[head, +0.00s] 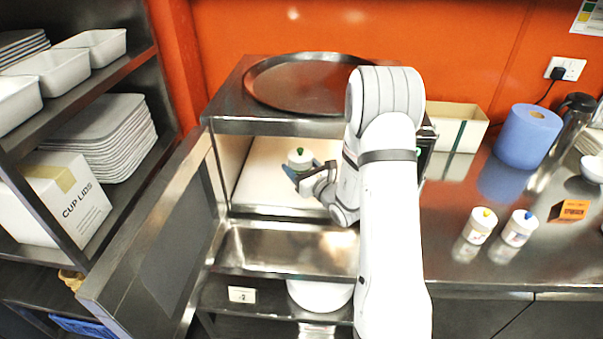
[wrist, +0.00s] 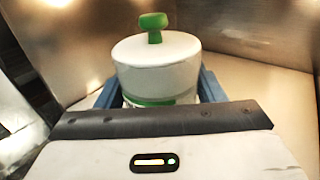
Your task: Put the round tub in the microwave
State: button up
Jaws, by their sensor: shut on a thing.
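The round tub (head: 300,158) is white with a green knob on its lid and a green band low on its side. It is upright between the blue fingers of my gripper (head: 298,172), which is shut on it. The wrist view shows the tub (wrist: 157,75) close up, its lower part hidden by my gripper (wrist: 158,92). The tub is inside the open microwave (head: 240,108), over the pale cavity floor. I cannot tell whether its base touches the floor. The microwave door (head: 165,235) stands wide open to the left.
A round metal tray (head: 310,82) lies on top of the microwave. Two small white tubs, with yellow (head: 482,222) and blue (head: 521,226) knobs, stand on the right counter near a blue paper roll (head: 528,137). A shelf rack with a cup-lids box (head: 70,212) is at left.

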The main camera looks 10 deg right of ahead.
jog(key=shift+s+d+f, duration=0.2)
jog(key=shift+d+f, duration=0.05)
jog(key=shift+d, duration=0.15)
jog(key=shift+d+f, duration=0.15)
jog(key=shift+f, duration=0.1)
notch_tip(320, 180, down, 3)
jog(key=shift+w+f+b, duration=0.1)
jog(key=shift+f+b, duration=0.05)
jog(key=shift+b, duration=0.6)
jog(key=shift+w+d+f, duration=0.15)
jog(key=shift+w, duration=0.15)
jog(key=shift+s, duration=0.2)
jog(key=shift+f, duration=0.15)
jog(key=o, duration=1.2)
jog(key=shift+o, duration=0.2)
